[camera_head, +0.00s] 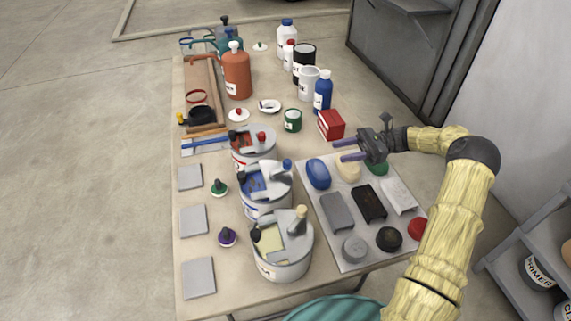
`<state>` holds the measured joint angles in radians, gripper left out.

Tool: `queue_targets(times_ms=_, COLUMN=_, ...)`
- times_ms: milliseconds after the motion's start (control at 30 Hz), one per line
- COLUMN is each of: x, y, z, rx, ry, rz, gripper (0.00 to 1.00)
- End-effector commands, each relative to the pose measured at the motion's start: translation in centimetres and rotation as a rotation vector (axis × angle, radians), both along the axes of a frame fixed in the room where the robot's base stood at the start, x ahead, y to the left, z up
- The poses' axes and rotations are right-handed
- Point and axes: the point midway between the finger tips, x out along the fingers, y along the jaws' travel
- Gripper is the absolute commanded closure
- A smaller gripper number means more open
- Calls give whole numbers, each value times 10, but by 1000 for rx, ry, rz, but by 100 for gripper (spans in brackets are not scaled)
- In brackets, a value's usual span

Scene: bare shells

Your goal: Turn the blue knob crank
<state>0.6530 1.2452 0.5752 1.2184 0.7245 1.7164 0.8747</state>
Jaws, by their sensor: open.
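The middle of three paint buckets has blue markings, a grey lid and a small upright crank with a blue knob (287,164) at its right rear edge. The bucket's wall (268,206) is pale. My gripper (339,150) is open and empty, to the right of the blue knob and apart from it. Its two purple fingers point left, above the back edge of the grey tray. The crank's lower part is small and hard to make out.
A red-knobbed bucket (262,138) stands behind, and a beige-knobbed bucket (300,218) in front. A grey tray (328,228) holds a blue oval (318,173) and several blocks. Bottles, including an orange one (237,76), crowd the back. Grey squares (193,221) lie left.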

Motion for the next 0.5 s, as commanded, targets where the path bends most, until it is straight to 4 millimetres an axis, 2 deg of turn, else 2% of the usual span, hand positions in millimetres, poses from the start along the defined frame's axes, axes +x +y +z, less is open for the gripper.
queue_targets(times_ms=133, x=0, y=-5, z=0, rx=-3, ry=-1, rz=-10, gripper=57)
queue_targets(times_ms=267, x=-1, y=-1, z=1, rx=-3, ry=-2, rz=-9, gripper=57)
queue_targets(times_ms=500, x=-9, y=35, z=2, rx=-2, ry=0, rz=3, gripper=57)
